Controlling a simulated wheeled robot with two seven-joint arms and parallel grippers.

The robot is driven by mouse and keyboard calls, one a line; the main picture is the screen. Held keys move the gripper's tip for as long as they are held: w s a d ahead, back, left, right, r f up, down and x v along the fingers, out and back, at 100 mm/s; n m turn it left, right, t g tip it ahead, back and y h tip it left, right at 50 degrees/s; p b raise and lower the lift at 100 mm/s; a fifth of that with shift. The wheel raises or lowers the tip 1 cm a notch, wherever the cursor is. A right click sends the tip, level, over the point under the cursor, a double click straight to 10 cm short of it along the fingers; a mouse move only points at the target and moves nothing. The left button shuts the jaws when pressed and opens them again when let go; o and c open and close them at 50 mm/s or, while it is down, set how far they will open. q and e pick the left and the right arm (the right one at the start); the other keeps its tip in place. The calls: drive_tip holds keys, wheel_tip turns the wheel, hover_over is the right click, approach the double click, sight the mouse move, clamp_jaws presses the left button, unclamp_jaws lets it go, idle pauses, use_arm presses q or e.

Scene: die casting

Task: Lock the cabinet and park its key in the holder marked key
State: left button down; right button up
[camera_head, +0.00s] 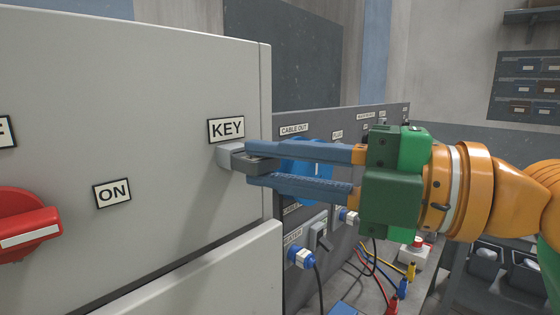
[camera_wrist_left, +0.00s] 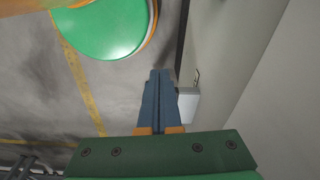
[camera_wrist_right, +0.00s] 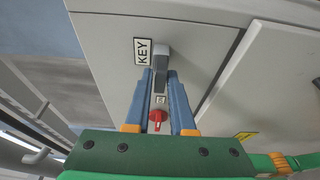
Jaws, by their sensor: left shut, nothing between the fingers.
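The key (camera_head: 255,163) is a dark grey block-like piece at the pale grey holder (camera_head: 227,155) under the KEY label (camera_head: 226,130) on the cabinet (camera_head: 170,75). My right gripper (camera_head: 248,164) comes in from the right with its blue fingers on either side of the key, and looks shut on it. In the right wrist view, the key (camera_wrist_right: 160,76) fills the space between the fingertips. How deep it sits in the holder is hidden. My left gripper (camera_wrist_left: 160,72) is shut and empty, and shows only in the left wrist view, beside a pale block (camera_wrist_left: 188,105) on a light panel.
A red switch handle (camera_head: 28,232) sits by the ON label (camera_head: 112,193) at the left. Behind my right gripper stands a dark socket panel (camera_head: 375,115) with a blue-and-white plug (camera_head: 301,257). Coloured cables lie at lower right.

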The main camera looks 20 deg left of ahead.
drive_tip(key=o, duration=0.3)
drive_tip(key=shift+d+f, duration=0.1)
drive_tip(key=shift+d, duration=0.15)
drive_tip(key=d+b, duration=0.3)
drive_tip(key=d, duration=0.3)
drive_tip(key=shift+s+d, duration=0.2)
drive_tip(key=shift+d, duration=0.15)
drive_tip(key=shift+a, duration=0.1)
